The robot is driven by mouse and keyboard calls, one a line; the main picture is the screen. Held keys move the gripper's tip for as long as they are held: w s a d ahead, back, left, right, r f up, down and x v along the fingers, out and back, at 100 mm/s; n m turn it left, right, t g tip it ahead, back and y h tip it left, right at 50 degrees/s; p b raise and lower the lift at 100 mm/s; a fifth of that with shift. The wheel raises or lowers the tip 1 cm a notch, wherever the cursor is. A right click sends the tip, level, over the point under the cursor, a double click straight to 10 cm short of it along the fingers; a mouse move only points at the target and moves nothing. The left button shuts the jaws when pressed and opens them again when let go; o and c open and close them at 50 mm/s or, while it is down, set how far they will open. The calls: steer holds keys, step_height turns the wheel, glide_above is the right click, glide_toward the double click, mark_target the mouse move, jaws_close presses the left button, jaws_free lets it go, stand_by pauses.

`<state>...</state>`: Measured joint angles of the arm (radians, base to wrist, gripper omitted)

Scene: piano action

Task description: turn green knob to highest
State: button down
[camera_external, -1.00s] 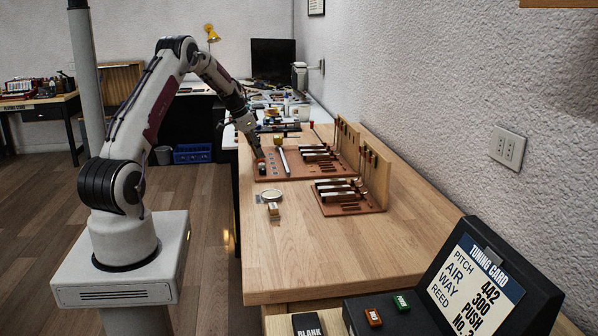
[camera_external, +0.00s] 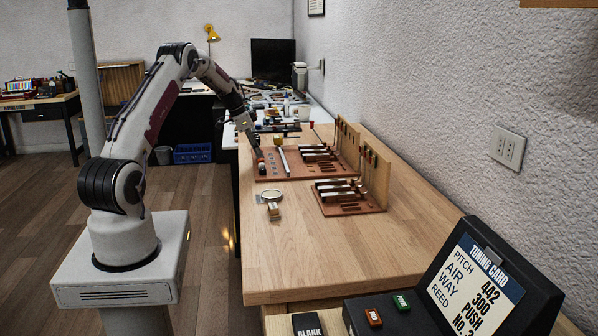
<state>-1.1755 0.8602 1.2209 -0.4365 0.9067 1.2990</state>
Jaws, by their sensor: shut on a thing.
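My gripper (camera_external: 259,157) reaches down to the left edge of the far reddish-brown board (camera_external: 290,172) on the wooden bench. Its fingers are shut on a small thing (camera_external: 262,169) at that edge. The thing is mostly hidden and too small for me to tell its colour or setting. I cannot clearly make out a green knob. A small green block or button (camera_external: 401,302) lies near the tuning card (camera_external: 474,287) at the front right, far from my gripper.
A pale bar (camera_external: 283,160) and several piano action parts stand on the far board. A nearer board (camera_external: 350,209) holds similar parts. The front middle of the bench (camera_external: 320,255) is clear. The wall bounds the right.

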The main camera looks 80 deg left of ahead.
steer(key=c, duration=1.9)
jaws_free()
steer(key=shift+d+n, duration=0.1)
steer(key=shift+n, duration=0.5)
steer(key=shift+w+d+n+g+y, duration=0.1)
steer(key=shift+n+g+y, duration=0.25)
steer(key=shift+n, duration=0.7)
steer(key=shift+d+n+g+y, duration=0.15)
steer(key=shift+n+y, duration=0.4)
steer(key=shift+n, duration=0.5)
steer(key=shift+n, duration=0.5)
